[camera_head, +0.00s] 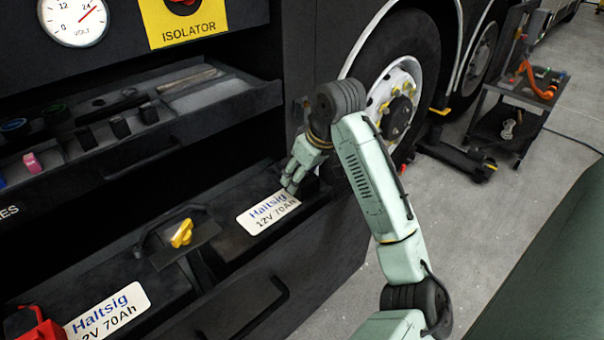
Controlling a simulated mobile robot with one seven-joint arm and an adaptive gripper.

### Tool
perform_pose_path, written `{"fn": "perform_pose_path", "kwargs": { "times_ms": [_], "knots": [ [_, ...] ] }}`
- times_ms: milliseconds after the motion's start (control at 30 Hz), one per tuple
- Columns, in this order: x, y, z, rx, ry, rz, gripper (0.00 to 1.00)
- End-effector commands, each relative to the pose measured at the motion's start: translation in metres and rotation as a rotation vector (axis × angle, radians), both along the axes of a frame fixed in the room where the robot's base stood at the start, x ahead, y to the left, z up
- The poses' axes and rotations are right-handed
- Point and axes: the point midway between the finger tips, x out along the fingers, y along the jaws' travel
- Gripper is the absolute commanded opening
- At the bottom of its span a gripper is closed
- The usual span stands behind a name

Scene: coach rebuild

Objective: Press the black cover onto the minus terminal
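My gripper (291,184) reaches down to the far right end of the right battery, just above the corner of its white label (268,212). The fingers look close together, but whether they are shut on something is too small to tell. A dark shape (311,184) sits right beside the fingertips. I cannot tell whether it is the black cover or part of the battery. The minus terminal cannot be made out there. A second battery with the same label (108,312) is at the lower left, with a red cover (42,328) at its near end.
A yellow knob (182,233) stands on a dark bracket between the batteries. Above is an open tray (195,105) with small parts, including black blocks (120,128) and a pink one (32,162). A wheel (395,100) is behind my arm.

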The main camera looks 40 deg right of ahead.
Motion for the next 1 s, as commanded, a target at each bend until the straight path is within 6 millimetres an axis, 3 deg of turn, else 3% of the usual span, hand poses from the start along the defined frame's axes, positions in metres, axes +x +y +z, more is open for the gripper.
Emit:
{"fn": "perform_pose_path", "kwargs": {
  "times_ms": [300, 533, 800, 1000],
  "knots": [
    [0.0, 0.0, 0.0002, 0.0, 0.0, 0.0, 0.73],
    [0.0, 0.0, 0.0002, 0.0, 0.0, 0.0, 0.74],
    [0.0, 0.0, 0.0002, 0.0, 0.0, 0.0, 0.92],
    [0.0, 0.0, 0.0002, 0.0, 0.0, 0.0, 0.93]
  ]
}}
